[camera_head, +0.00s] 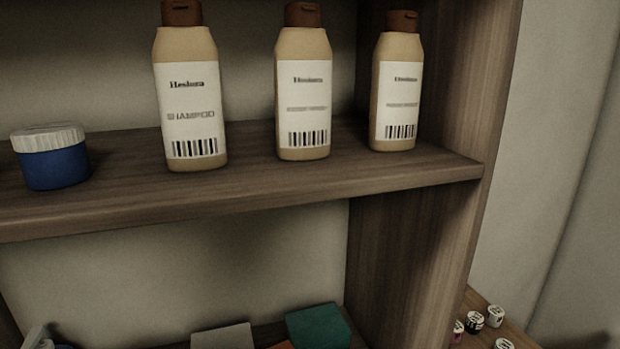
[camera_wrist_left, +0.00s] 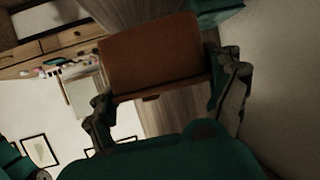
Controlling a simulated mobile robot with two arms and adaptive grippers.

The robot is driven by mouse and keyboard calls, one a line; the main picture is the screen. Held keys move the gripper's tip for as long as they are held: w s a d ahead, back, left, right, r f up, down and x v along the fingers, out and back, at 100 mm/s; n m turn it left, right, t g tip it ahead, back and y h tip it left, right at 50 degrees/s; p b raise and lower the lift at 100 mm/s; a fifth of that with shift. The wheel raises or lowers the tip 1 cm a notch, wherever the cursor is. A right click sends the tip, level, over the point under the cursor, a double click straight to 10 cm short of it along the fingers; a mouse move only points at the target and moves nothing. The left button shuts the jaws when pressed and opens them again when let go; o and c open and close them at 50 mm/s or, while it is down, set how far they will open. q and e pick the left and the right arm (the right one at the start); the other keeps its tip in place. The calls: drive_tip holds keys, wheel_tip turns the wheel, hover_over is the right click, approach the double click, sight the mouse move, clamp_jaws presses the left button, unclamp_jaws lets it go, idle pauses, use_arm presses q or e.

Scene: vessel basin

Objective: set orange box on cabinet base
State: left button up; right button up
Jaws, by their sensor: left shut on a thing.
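The orange box (camera_wrist_left: 155,50) is between the two fingers of my left gripper (camera_wrist_left: 165,90) in the left wrist view, and the gripper is shut on it. In the head view only a small orange sliver (camera_head: 282,345) shows at the bottom edge, between a grey box and a teal box. The cabinet base (camera_head: 264,332) shows as a dark strip there. Whether the orange box rests on it cannot be told. A teal thing (camera_wrist_left: 222,12) is close beside the orange box in the wrist view. My right gripper is in neither view.
The upper shelf (camera_head: 250,190) holds three shampoo bottles (camera_head: 303,95) and a blue jar (camera_head: 52,165). Below it stand a grey box (camera_head: 222,337) and a teal box (camera_head: 318,325). The cabinet side wall (camera_head: 410,260) bounds the right. Small containers (camera_head: 475,322) stand outside it.

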use_arm(q)
drive_tip(key=s+a+r+n, duration=0.1)
drive_tip(key=s+a, duration=0.2)
drive_tip(key=a, duration=0.4)
drive_tip(key=shift+s+a+t+y, duration=0.15)
drive_tip(key=shift+s+t+y, duration=0.15)
drive_tip(key=shift+t, duration=0.1)
drive_tip(key=shift+r, duration=0.15)
